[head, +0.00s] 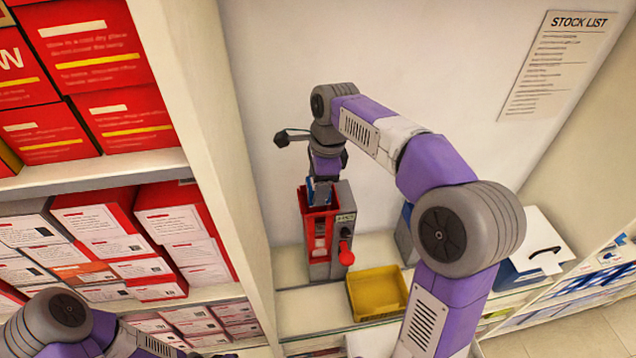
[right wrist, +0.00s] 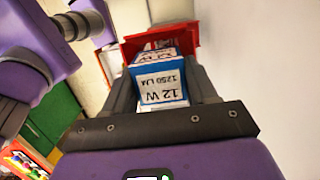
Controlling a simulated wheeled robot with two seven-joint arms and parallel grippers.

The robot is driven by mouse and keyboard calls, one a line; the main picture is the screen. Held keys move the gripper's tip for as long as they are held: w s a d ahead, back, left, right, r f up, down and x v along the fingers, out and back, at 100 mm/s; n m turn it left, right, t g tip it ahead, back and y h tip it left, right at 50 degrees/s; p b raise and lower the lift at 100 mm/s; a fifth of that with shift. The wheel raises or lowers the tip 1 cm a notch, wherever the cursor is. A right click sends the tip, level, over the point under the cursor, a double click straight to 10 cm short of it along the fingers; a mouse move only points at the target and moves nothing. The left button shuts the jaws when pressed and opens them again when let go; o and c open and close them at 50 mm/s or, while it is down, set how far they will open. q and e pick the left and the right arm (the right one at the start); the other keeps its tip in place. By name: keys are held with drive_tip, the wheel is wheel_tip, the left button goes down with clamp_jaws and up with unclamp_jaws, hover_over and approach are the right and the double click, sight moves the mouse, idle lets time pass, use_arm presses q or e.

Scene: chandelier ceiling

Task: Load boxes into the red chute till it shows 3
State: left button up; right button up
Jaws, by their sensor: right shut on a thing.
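The red chute (head: 306,207) stands upright on the shelf counter by the back wall, fixed to a grey unit. My right gripper (head: 320,184) points down at its open top. It is shut on a blue and white box (head: 322,196). In the right wrist view the box (right wrist: 162,88) sits between the two fingers and reads "12 W 1250 LM", upside down; the chute's red rim (right wrist: 185,36) is just beyond it. Pale items show in the chute's front. Any count display is too small to read. My left arm enters at the lower left; its gripper is out of frame.
A yellow tray (head: 378,293) is on the counter to the right. A tall shelf upright (head: 225,150) stands close left, with red and white boxes (head: 90,220). A stock list (head: 556,65) hangs on the wall.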

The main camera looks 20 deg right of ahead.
drive_tip(key=shift+f+b, duration=0.65)
drive_tip(key=shift+f, duration=0.5)
drive_tip(key=shift+r, duration=0.1)
drive_tip(key=o, duration=1.1)
drive_tip(key=shift+c, duration=0.2)
drive_tip(key=shift+r, duration=0.1)
drive_tip(key=shift+o, duration=0.4)
wheel_tip(320, 180, up, 8)
drive_tip(key=p, duration=0.8)
